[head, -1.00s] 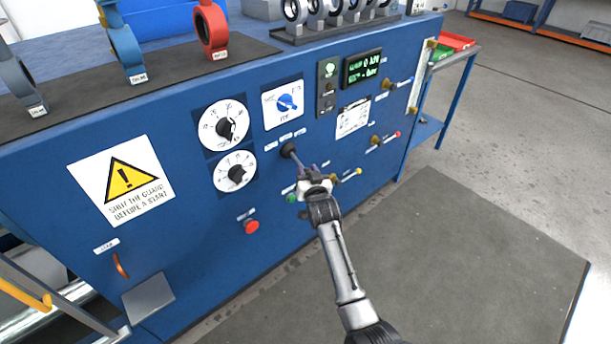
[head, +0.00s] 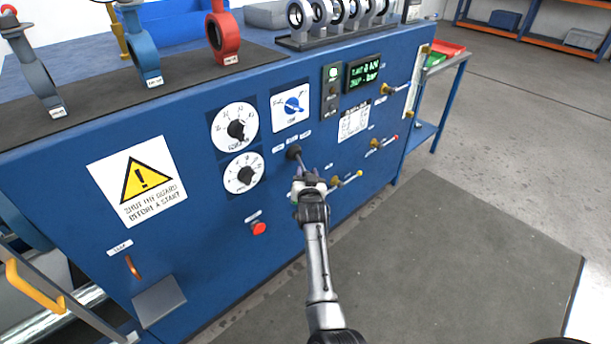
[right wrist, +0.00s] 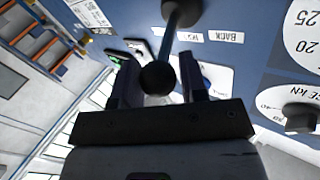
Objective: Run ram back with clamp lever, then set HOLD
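The clamp lever (head: 293,152) sticks out of the blue panel below three small labels. Its dark ball end (right wrist: 158,78) and shaft (right wrist: 181,14) show large in the right wrist view, near a label reading BACK (right wrist: 230,37). My right gripper (head: 308,181) is at the lever's end. In the right wrist view its two fingers (right wrist: 161,88) stand apart on either side of the ball, with gaps visible. The blue selector knob (head: 293,105) is on a white plate above the lever; its setting is too small to read. My left gripper is not in view.
Two white dials (head: 235,130) are left of the lever. A green-lit display (head: 364,73) is at upper right. A red button (head: 259,228) is lower left. Floor right of my arm is clear.

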